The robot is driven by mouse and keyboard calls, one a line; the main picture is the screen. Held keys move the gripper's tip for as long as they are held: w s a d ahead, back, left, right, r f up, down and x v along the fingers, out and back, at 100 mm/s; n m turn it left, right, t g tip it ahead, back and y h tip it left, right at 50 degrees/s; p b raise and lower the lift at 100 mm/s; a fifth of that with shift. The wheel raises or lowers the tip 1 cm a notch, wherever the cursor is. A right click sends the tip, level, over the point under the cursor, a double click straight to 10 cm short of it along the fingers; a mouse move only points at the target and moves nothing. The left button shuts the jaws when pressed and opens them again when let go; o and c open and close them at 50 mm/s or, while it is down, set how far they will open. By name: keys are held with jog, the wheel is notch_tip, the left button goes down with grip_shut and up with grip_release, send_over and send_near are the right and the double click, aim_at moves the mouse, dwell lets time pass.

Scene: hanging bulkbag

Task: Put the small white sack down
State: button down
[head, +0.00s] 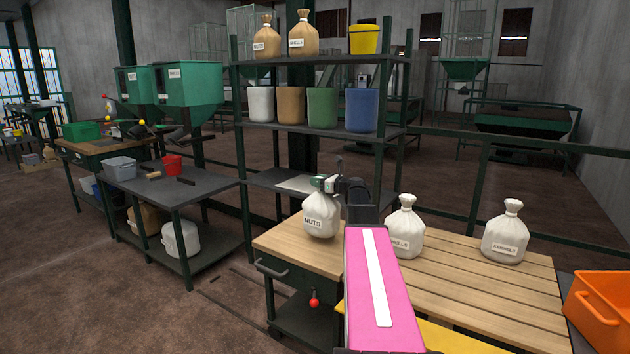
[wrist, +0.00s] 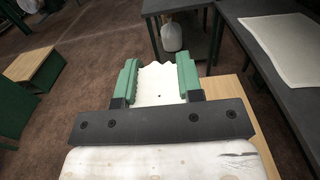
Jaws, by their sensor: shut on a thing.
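The small white sack (head: 320,217), labelled NUTS, hangs upright below my gripper (head: 326,184) at the left end of the wooden bench top (head: 285,243). My gripper is shut on the sack's gathered neck. In the wrist view, white cloth (wrist: 157,85) shows between the green fingers of my gripper (wrist: 159,80). I cannot tell whether the sack's base touches the wood. Two similar white sacks stand on the slatted bench top: one (head: 406,230) partly hidden by my arm, its label ending in ELLS, and one (head: 506,235) farther right.
A dark shelf rack (head: 320,128) with bins stands behind the bench. A pale sheet (head: 300,184) lies on its low shelf and shows in the wrist view (wrist: 285,45). An orange crate (head: 600,305) is at the right. Bare slats lie between the two standing sacks.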

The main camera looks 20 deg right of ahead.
jog(key=shift+f, duration=2)
jog(key=c, duration=0.8)
grip_release()
jog(key=shift+s+d, duration=0.1)
jog(key=shift+s, duration=0.1)
jog(key=v, duration=1.1)
jog(key=shift+s+d, duration=0.2)
jog(key=shift+a, duration=0.1)
